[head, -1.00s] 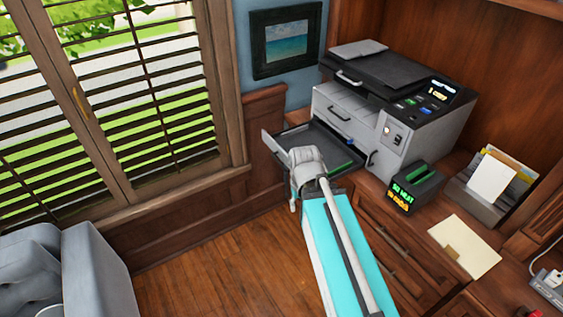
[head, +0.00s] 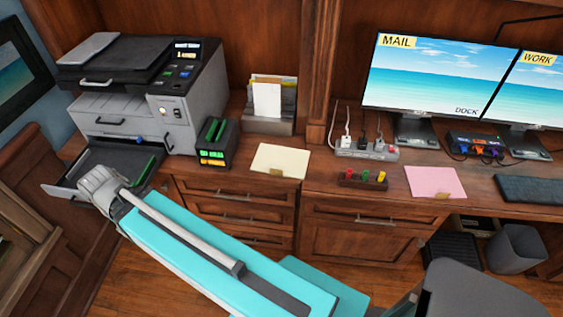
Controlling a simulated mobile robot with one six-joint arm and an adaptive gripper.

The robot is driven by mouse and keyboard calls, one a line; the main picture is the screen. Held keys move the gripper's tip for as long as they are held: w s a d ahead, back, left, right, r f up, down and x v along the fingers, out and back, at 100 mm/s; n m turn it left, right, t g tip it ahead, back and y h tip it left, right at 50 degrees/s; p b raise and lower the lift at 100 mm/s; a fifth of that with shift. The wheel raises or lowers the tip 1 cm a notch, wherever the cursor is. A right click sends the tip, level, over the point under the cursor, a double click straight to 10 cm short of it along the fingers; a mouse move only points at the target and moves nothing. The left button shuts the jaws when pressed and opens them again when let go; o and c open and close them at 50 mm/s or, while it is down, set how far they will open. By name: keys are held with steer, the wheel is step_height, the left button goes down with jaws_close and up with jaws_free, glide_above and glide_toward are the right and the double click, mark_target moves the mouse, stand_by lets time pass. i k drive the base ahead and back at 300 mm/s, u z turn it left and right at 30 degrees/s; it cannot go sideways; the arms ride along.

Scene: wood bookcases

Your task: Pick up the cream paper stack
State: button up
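The cream paper stack (head: 279,161) lies flat on the wooden counter, right of the small black device with green lit text and in front of the paper holder. A small tan tab sits at its front edge. It is uncovered and nothing touches it. My arm shows at the lower left, with its grey joint in front of the printer's open tray. No gripper fingers show in this view.
A large printer (head: 148,95) with its tray (head: 70,187) pulled out stands at the left. Right of the cream stack are a power strip (head: 366,149), a small block with coloured pegs (head: 362,179) and pink paper (head: 434,182). A grey chair (head: 490,290) is at lower right.

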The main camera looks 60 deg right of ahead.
mark_target(276, 160)
steer(key=z, duration=1.5)
steer(key=k, duration=0.95)
steer(key=z, duration=0.25)
steer(key=i, duration=0.85)
